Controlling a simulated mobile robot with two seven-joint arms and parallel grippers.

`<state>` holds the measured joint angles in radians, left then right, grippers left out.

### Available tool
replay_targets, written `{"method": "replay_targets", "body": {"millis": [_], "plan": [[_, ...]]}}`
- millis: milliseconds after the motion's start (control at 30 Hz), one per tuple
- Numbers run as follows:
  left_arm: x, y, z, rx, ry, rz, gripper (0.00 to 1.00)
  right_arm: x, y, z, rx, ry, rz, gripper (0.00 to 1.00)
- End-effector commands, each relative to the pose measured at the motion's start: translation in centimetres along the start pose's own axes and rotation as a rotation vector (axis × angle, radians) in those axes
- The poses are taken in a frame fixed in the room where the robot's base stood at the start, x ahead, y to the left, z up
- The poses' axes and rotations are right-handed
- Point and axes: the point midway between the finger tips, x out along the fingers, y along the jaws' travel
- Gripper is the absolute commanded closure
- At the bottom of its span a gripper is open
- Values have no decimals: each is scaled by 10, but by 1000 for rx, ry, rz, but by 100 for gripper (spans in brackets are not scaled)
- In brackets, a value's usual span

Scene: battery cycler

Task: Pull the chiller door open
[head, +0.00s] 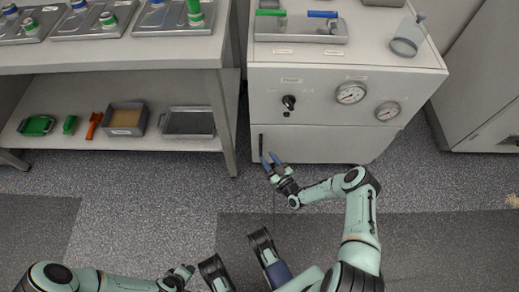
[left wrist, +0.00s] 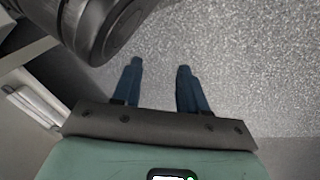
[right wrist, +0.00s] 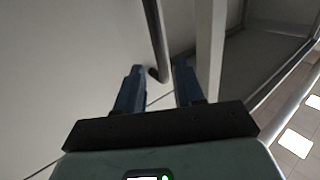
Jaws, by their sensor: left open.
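The chiller door (head: 325,145) is the plain lower front of the grey cabinet and looks shut. Its dark vertical handle (head: 261,143) is at the door's left edge; it also shows in the right wrist view (right wrist: 156,35). My right gripper (head: 270,159) is open at the lower end of the handle. In the right wrist view, the handle's bent end lies between the two blue fingertips (right wrist: 158,75); I cannot tell whether they touch it. My left gripper (left wrist: 158,65) is open and empty over the floor, far from the door.
The cabinet front (head: 325,96) above the door carries a black knob (head: 289,102) and two gauges (head: 350,93). A workbench leg (head: 222,130) stands close left of the handle. The bench shelf (head: 90,139) holds trays and tools. The floor (head: 145,200) before the door is clear apart from my arms.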

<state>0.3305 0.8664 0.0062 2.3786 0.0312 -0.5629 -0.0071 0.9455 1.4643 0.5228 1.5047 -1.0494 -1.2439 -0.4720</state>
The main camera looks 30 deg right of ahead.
Motion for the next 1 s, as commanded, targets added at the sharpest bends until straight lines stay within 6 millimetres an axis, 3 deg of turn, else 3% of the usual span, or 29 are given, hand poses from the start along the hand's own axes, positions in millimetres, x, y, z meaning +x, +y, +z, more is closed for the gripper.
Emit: {"method": "replay_targets", "body": {"millis": [100,300,733,833,867,1000], "plan": [[11,-10,13,-11,-43,-18,57,25,0,2,0,3,-1,62],[20,-22,28,-24,-93,-41,57,52,0,1,0,0,0,62],[21,-27,34,-30,-111,-49,57,61,0,0,1,-1,0,62],[21,-26,34,-30,-111,-49,57,61,0,0,1,-1,0,95],[21,-26,34,-30,-111,-49,57,61,0,0,1,-1,0,100],[21,-26,34,-30,-111,-49,57,61,0,0,1,-1,-1,100]]}}
